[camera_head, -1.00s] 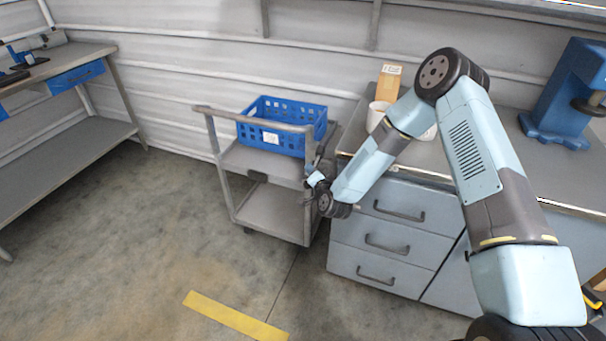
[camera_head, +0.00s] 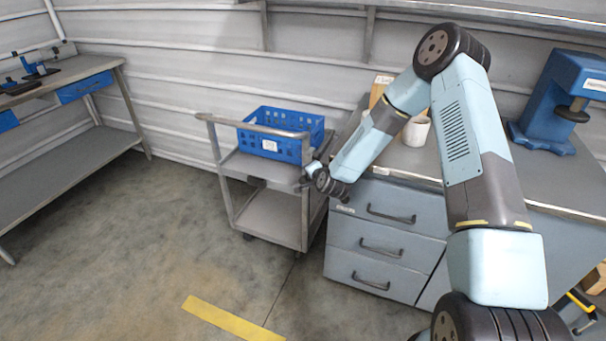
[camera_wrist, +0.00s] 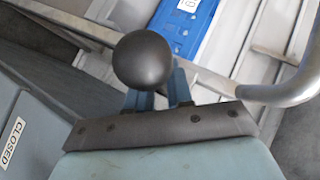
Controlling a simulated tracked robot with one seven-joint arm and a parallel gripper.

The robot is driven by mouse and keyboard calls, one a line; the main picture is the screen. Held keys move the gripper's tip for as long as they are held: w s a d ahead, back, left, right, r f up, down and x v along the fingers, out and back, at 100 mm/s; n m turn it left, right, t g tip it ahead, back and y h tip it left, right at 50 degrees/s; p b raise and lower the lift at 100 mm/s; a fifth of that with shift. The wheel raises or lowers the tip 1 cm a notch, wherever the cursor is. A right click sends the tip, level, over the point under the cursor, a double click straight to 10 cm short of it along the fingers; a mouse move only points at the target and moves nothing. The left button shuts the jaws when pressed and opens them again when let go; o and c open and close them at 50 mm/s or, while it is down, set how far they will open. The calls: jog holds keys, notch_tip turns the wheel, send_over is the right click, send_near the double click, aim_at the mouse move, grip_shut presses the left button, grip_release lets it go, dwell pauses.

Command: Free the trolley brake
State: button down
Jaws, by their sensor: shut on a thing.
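The grey trolley (camera_head: 268,215) stands against the left side of the drawer cabinet, with a blue crate (camera_head: 285,150) on its top shelf. My gripper (camera_head: 308,176) is at the trolley's right front corner, beside its upper shelf. In the wrist view my gripper (camera_wrist: 158,90) has its two blue fingers at a black ball knob (camera_wrist: 141,60), closed on it. The knob looks like the end of the brake lever; its shaft is hidden. The crate also shows behind it in the wrist view (camera_wrist: 182,30).
The drawer cabinet (camera_head: 385,235) stands close on the trolley's right; a CLOSED label (camera_wrist: 12,142) shows in the wrist view. A white cup (camera_head: 416,131) and a blue machine (camera_head: 565,100) stand on its top. A workbench (camera_head: 75,150) is at left. Floor before the trolley is clear.

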jog(key=shift+s, duration=0.1)
jog(key=c, duration=1.1)
grip_release()
jog(key=shift+a, duration=0.15)
jog(key=v, duration=1.3)
jog(key=shift+s+d, duration=0.2)
jog(key=shift+s, duration=0.1)
jog(key=shift+r, duration=0.1)
